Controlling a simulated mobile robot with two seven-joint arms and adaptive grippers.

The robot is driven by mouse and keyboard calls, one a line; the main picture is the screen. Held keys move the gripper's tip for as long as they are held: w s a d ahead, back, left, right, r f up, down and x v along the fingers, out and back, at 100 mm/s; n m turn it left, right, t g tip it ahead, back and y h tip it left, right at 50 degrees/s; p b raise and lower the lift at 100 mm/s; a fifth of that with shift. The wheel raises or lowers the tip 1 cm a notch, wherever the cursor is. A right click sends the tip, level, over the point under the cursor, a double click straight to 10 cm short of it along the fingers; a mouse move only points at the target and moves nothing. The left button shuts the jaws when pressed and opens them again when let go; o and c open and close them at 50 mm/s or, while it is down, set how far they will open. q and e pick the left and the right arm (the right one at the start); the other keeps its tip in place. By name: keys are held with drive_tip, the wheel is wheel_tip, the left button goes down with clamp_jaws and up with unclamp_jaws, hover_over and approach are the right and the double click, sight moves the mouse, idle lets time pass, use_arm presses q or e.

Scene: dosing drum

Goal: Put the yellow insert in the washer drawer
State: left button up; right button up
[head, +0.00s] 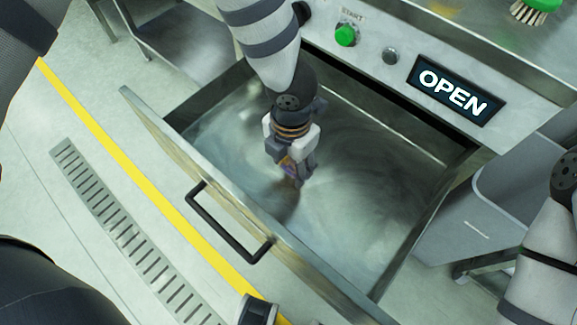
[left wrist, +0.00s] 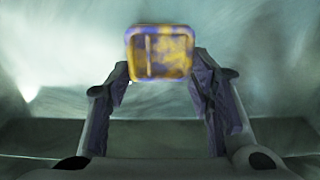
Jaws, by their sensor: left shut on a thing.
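The washer drawer (head: 160,128) is pulled open, and its metal inside is empty apart from my gripper and what it holds. My left gripper (head: 291,172) reaches down into the drawer from above. It is shut on the yellow insert (left wrist: 160,52), a small rounded block with yellow and purple patches, blurred in the left wrist view. The insert sits between the fingertips of my left gripper (left wrist: 165,80). In the head view the fingers mostly hide it. I cannot tell whether it touches the drawer floor.
The drawer front has a black handle (head: 228,222). Behind the drawer, a panel carries a green START button (head: 346,35), a grey knob (head: 390,56) and a lit OPEN sign (head: 449,90). A green brush (head: 536,9) lies on top. A grey bin (head: 512,185) stands right.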

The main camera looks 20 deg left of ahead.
sight(287, 165)
use_arm(q)
drive_tip(key=shift+w+a+f+b, duration=0.1)
drive_tip(key=shift+a+f+b, duration=0.15)
drive_tip(key=shift+f, duration=0.85)
drive_tip(key=shift+w+a+f+b, duration=0.1)
drive_tip(key=shift+a+f+b, duration=0.1)
drive_tip(key=shift+f, duration=0.85)
drive_tip(key=o, duration=1.1)
use_arm(e)
drive_tip(key=shift+s+f, duration=0.35)
drive_tip(key=shift+f, duration=0.1)
use_arm(q)
wheel_tip(287, 165, up, 11)
drive_tip(key=shift+w+r+p, duration=0.1)
drive_tip(key=shift+r+p, duration=0.05)
drive_tip(key=shift+p, duration=1.1)
drive_tip(key=shift+r, duration=0.55)
use_arm(e)
drive_tip(key=w+r, duration=0.2)
drive_tip(key=shift+r, duration=0.3)
